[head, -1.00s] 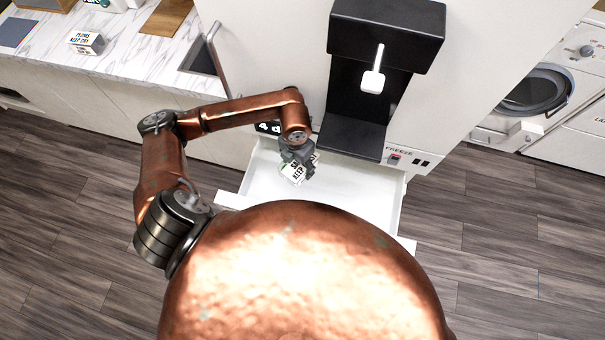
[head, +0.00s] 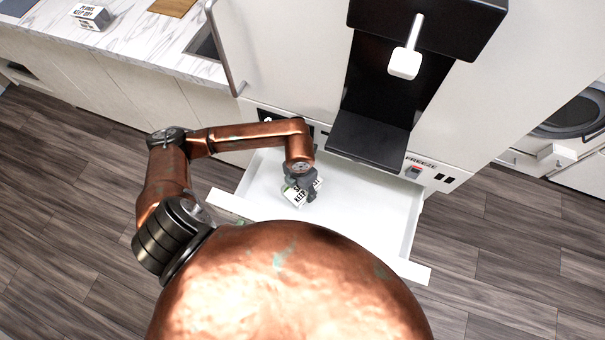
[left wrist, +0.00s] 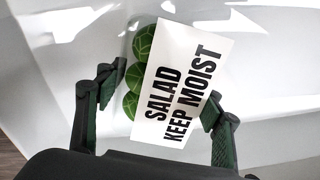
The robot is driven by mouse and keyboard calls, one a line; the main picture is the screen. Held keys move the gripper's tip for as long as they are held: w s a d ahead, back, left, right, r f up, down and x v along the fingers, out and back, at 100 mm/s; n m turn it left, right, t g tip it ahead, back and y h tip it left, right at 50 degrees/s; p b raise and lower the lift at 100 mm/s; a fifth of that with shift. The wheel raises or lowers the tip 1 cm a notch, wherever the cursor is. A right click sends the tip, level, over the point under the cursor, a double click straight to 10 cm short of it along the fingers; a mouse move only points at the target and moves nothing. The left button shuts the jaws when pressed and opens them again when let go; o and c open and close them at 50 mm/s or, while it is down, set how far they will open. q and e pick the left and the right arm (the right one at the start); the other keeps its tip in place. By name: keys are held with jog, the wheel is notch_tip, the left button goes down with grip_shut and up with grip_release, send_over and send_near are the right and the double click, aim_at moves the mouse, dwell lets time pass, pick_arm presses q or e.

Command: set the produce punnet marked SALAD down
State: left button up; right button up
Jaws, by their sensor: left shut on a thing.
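The produce punnet marked SALAD (left wrist: 180,85) shows in the left wrist view with a white label reading "SALAD KEEP MOIST" and green round produce beside it. My left gripper (left wrist: 158,115) is shut on it, one finger on either side. In the head view the punnet (head: 297,197) and my left gripper (head: 301,190) are over the open white drawer (head: 362,215). I cannot tell whether the punnet touches the drawer floor. My right gripper is not in view.
The drawer is otherwise bare, with free room to the right. A black dispenser recess (head: 370,135) stands above it, next to a "FREEZE" panel (head: 425,170). Another labelled box (head: 91,17) sits on the marble counter (head: 140,40) at the upper left.

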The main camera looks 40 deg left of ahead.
pick_arm(q)
jog(key=shift+f+b, duration=0.35)
jog(key=shift+f, duration=0.65)
jog(key=o, duration=1.3)
jog(key=shift+o, duration=0.7)
notch_tip(320, 180, up, 12)
jog(key=p, duration=0.3)
jog(key=shift+f, duration=0.2)
jog(key=shift+r, duration=0.4)
